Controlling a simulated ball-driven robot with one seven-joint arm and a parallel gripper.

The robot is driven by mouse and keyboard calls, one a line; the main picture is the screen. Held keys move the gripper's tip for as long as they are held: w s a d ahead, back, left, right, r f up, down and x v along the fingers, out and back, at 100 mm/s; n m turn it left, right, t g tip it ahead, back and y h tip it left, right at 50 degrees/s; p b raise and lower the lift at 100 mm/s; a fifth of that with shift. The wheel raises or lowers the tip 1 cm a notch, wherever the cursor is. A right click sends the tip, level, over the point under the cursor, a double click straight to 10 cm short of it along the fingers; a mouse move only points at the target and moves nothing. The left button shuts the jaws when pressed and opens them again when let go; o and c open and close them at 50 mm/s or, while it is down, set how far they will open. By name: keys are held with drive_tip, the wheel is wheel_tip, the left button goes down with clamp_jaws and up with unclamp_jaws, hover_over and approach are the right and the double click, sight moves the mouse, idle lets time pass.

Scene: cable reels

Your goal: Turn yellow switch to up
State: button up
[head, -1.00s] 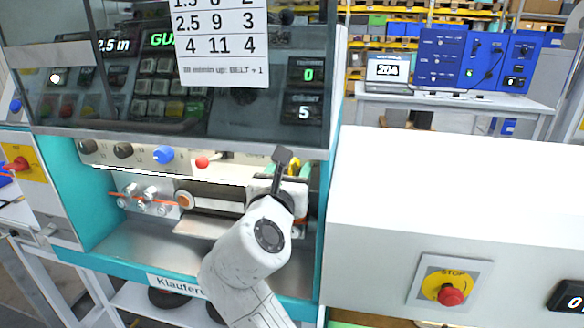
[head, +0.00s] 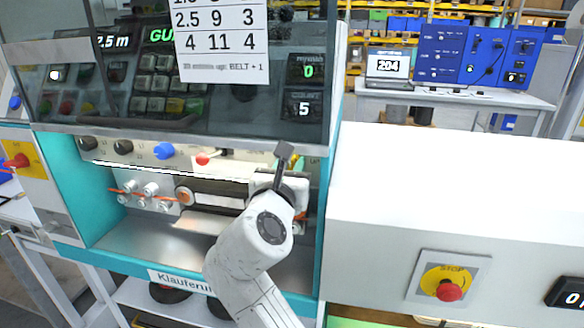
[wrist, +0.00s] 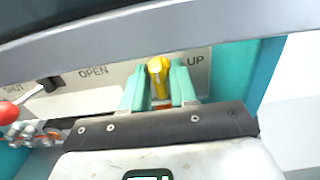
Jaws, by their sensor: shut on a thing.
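The yellow switch (wrist: 158,78) is a knobbed lever on the grey panel in the wrist view. It stands roughly upright in that picture, with the label UP (wrist: 194,60) to its right. My gripper (wrist: 157,88) has one teal finger on each side of the switch and is shut on it. The switch's base is partly hidden by my gripper body. In the head view my gripper (head: 298,163) reaches into the opening under the dark window, at its right end, and my wrist hides most of the switch.
A red-knobbed lever (wrist: 9,112) lies left, near the label OPEN (wrist: 93,72). A grey edge (wrist: 150,30) runs close above my fingers. A teal side wall (wrist: 243,75) stands close on the right. A red stop button (head: 449,290) sits on the white housing at right.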

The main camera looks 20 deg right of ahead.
drive_tip(key=m+b, duration=0.1)
drive_tip(key=m, duration=0.3)
drive_tip(key=shift+f+b, duration=0.15)
drive_tip(key=shift+b, duration=0.15)
drive_tip(key=m+b, duration=0.2)
drive_tip(key=m, duration=0.2)
drive_tip(key=m+b, duration=0.2)
drive_tip(key=m, duration=0.2)
drive_tip(key=shift+m, duration=0.3)
drive_tip(key=m+b, duration=0.2)
drive_tip(key=m, duration=0.2)
drive_tip(key=shift+b, duration=0.4)
drive_tip(key=o, duration=1)
drive_tip(key=shift+m, duration=0.3)
drive_tip(key=shift+a, duration=0.1)
drive_tip(key=p+v, duration=0.2)
drive_tip(key=v, duration=0.6)
drive_tip(key=shift+p, duration=0.35)
